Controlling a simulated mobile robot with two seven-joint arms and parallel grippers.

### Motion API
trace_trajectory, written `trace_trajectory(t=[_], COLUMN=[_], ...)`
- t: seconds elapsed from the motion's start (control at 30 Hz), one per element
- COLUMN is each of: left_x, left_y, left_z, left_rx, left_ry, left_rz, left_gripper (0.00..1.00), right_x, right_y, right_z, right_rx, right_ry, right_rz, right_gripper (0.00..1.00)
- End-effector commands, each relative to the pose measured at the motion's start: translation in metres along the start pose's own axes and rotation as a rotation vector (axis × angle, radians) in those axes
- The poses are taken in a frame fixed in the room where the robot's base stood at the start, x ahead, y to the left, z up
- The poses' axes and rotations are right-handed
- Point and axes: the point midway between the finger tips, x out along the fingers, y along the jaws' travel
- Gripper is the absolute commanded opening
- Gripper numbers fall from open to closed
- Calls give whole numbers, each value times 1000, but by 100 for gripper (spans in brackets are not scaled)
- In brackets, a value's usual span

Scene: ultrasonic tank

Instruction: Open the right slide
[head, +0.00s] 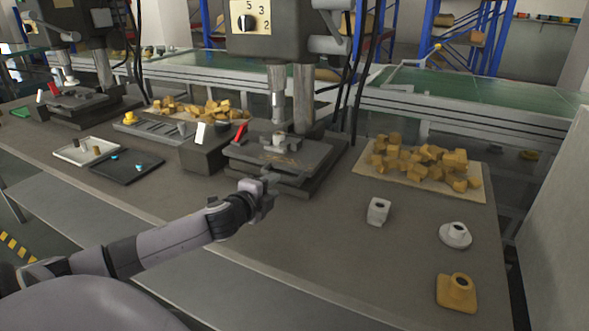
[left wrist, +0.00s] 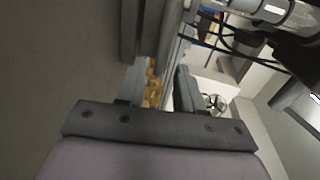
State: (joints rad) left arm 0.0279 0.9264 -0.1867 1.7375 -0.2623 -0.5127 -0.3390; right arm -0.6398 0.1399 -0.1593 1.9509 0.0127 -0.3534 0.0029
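The right slide (head: 283,152) is the dark grey flat block on the base of the right drill press, with a red lever (head: 241,131) at its left. My left gripper (head: 273,184) is at the front edge of this slide, low beside its base. In the left wrist view, its two fingers (left wrist: 160,88) stand apart with a gap between them. A grey edge runs close to the fingers there; I cannot tell whether they touch it. The gripper hides part of the slide's front. My right gripper is not in view.
A similar left press base (head: 75,103) stands at the far left. Yellow blocks lie on a mat (head: 440,190) at the right. A white part (head: 378,211), a round white part (head: 455,235) and a yellow part (head: 457,292) stand on the table's right. The front middle is clear.

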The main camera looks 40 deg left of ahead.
Motion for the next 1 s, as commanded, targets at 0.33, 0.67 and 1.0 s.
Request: trace_trajectory(t=[0.33, 0.67, 1.0], left_x=[15, 52, 70], left_y=[0, 0, 1], left_z=[0, 0, -1], left_rx=[-2, -3, 0], left_ry=[-1, 0, 1], left_rz=[-1, 0, 2], left_gripper=[36, 36, 36], right_x=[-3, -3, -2], right_y=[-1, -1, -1], right_z=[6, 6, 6], right_rx=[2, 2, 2], right_ry=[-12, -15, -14], right_rz=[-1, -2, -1], right_gripper=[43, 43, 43])
